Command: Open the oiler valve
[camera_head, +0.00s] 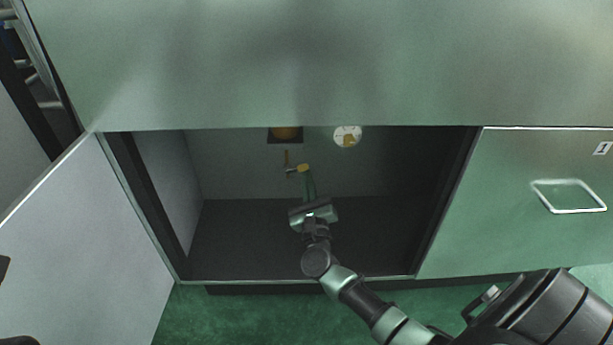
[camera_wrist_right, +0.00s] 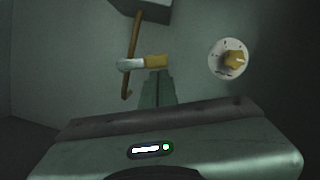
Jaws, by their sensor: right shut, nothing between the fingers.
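The oiler valve has a pale body (camera_wrist_right: 130,65) and a yellow handle (camera_wrist_right: 156,61) pointing sideways to the right, on a thin brown pipe (camera_wrist_right: 134,36) inside the open cabinet. In the head view the yellow handle (camera_head: 303,168) is small, just beyond my right gripper (camera_head: 309,185). My right gripper's fingers (camera_wrist_right: 157,88) are shut and empty, with their tips just below the yellow handle. I cannot tell whether they touch it. My left gripper does not show.
A round white dial (camera_head: 347,137) with a yellow knob (camera_wrist_right: 237,60) is on the back wall, right of the valve. The pale door (camera_head: 85,235) stands open at left. A closed green door (camera_head: 520,220) with a white handle is at right. The cabinet floor (camera_head: 240,240) is clear.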

